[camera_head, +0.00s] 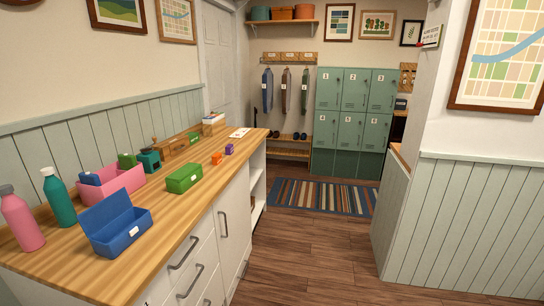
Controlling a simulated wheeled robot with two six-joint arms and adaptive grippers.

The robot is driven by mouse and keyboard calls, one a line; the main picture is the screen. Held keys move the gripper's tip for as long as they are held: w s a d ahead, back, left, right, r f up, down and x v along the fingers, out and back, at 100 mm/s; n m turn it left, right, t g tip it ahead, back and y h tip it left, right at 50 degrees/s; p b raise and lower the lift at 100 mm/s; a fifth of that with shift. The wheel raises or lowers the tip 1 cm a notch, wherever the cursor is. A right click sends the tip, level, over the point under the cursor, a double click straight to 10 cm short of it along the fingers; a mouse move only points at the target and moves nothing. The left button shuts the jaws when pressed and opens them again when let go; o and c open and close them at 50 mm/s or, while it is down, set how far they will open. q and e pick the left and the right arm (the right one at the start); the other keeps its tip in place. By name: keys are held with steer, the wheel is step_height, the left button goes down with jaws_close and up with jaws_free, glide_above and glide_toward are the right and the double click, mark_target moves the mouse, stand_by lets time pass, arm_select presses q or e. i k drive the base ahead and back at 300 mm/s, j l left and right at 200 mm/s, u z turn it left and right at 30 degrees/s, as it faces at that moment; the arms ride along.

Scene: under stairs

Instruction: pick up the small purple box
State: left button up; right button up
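The small purple box (229,149) stands on the wooden counter (205,185), close to its right edge and toward the far part. A small orange box (216,159) stands just nearer and to its left, with a small gap between them. A larger green box (184,178) lies nearer on the counter. Neither of my grippers shows in the head view.
An open blue box (118,232), a pink bin (118,190), a teal bottle (59,197) and a pink bottle (21,220) stand on the near counter. White drawers (190,270) are below. The wooden floor (310,245) right of the counter is clear, with a striped rug (322,198) beyond.

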mark_target(230, 148)
steer(key=i+l, duration=0.15)
steer(key=i, duration=0.45)
steer(key=i+l, duration=0.2)
steer(key=i, duration=0.4)
steer(key=i+l+z, duration=0.1)
steer(key=i, duration=0.5)
steer(key=i+l+u, duration=0.1)
steer(key=i+u, duration=0.2)
steer(key=u, duration=0.15)
steer(key=i+l+u, duration=0.25)
steer(key=u, duration=0.15)
steer(key=i+l+u, duration=0.25)
steer(key=u, duration=0.2)
steer(key=i+l+u, duration=0.2)
steer(key=l+u, duration=0.25)
steer(key=i+l+u, duration=0.1)
steer(key=l+u, duration=0.3)
